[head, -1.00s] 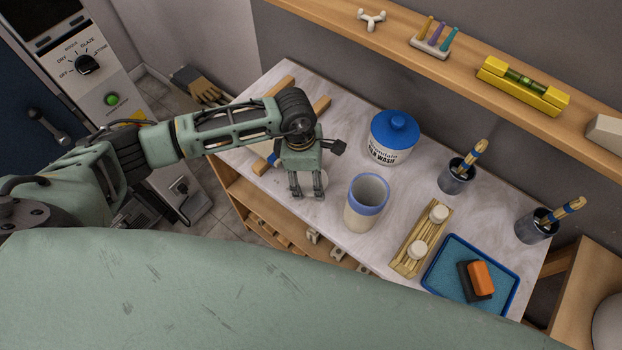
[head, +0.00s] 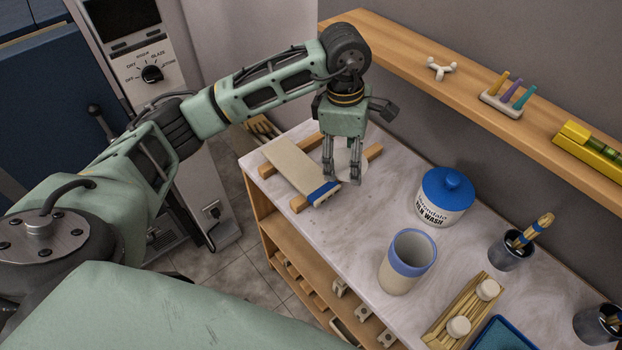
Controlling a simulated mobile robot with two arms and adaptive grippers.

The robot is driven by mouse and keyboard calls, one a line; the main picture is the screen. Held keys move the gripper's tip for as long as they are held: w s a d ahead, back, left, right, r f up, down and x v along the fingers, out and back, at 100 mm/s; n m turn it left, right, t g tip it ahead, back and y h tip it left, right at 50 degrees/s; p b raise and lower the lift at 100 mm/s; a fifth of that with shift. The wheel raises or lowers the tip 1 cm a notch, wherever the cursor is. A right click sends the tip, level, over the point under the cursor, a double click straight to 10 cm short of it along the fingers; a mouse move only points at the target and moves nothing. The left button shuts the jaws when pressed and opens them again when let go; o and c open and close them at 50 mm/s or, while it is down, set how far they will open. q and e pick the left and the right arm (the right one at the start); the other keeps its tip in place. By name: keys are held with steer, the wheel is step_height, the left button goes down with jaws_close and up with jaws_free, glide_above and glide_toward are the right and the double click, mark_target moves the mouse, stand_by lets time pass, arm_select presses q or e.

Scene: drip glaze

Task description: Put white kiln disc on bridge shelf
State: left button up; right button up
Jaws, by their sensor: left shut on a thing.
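The white kiln disc (head: 344,158) shows as a pale round shape behind and between the fingers of my left gripper (head: 342,179). The gripper points down and is shut on the disc. The bridge shelf (head: 291,165) is a beige board with a blue band at its near right end, lying across two wooden bars on the worktop. My left gripper is over the right side of this board, close to the blue band. The fingers hide part of the disc, and I cannot tell whether the disc touches the board. My right gripper is out of view.
On the marbled worktop (head: 375,205), a blue-lidded wash jar (head: 440,208) and a blue-rimmed cup (head: 397,281) stand to the right. A brush pot (head: 508,253) and a wooden rack with white pieces (head: 450,312) are farther right. A wall shelf (head: 480,102) runs behind.

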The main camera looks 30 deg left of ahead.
arm_select(q)
steer(key=shift+w+a+r, duration=0.35)
steer(key=shift+w+a, duration=0.05)
steer(key=shift+a, duration=0.2)
steer(key=shift+w+a+r, duration=0.35)
steer(key=shift+w+a, duration=0.05)
steer(key=shift+a, duration=0.15)
steer(key=p, duration=0.4)
glide_above(300, 166)
step_height(300, 166, down, 6)
steer(key=shift+s+f, duration=0.1)
steer(key=shift+a+f, duration=0.15)
step_height(300, 166, down, 3)
steer(key=shift+f+p, duration=0.1)
steer(key=shift+p, duration=0.85)
steer(key=shift+f, duration=0.35)
